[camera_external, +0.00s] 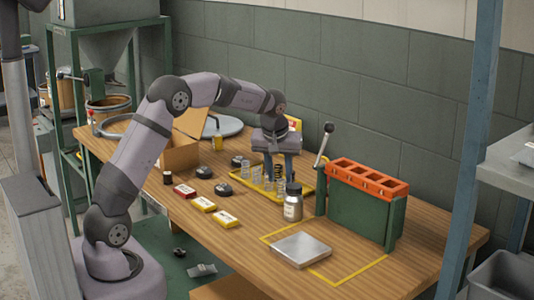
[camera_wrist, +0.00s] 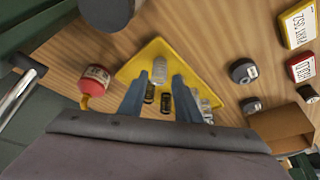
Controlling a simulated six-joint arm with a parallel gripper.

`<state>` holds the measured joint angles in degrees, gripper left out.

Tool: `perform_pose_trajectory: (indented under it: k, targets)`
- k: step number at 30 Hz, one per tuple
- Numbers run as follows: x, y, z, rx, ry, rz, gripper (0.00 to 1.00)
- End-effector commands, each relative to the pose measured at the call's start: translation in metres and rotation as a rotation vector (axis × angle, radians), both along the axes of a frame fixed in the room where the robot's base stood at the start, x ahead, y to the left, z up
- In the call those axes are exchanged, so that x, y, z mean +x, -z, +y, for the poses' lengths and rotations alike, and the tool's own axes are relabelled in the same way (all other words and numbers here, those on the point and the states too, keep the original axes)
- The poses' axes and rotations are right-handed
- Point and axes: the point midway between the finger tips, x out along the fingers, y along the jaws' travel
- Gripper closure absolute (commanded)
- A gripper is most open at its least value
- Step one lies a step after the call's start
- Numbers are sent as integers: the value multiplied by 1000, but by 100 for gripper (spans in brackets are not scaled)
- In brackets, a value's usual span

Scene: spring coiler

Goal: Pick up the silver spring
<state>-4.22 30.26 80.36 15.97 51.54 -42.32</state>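Several silver springs stand in a yellow tray (camera_external: 250,187) on the table. One silver spring (camera_external: 256,174) shows left of my gripper in the external view. In the wrist view a pale silver spring (camera_wrist: 160,70) stands just beyond the fingertips, and others (camera_wrist: 206,108) are partly hidden behind the right finger. Two dark springs (camera_wrist: 166,102) show between the fingers. My gripper (camera_external: 278,178) points down over the tray, its two blue fingers apart. In the wrist view my gripper (camera_wrist: 159,82) is open; nothing is clearly held. Finger height over the springs is hard to tell.
A metal bottle (camera_external: 293,205) stands close in front of the tray. A green press with an orange top (camera_external: 368,178) and lever stands right. A metal plate (camera_external: 300,249) lies front right.

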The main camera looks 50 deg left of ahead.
Motion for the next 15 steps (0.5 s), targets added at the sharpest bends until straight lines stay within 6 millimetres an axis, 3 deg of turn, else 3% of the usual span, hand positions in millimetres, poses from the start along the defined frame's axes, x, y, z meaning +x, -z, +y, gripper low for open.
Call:
perform_pose_trajectory:
  k: [9,15]
  targets:
    - [14,32,10,0,1,2,69]
    - [15,37,11,0,1,1,69]
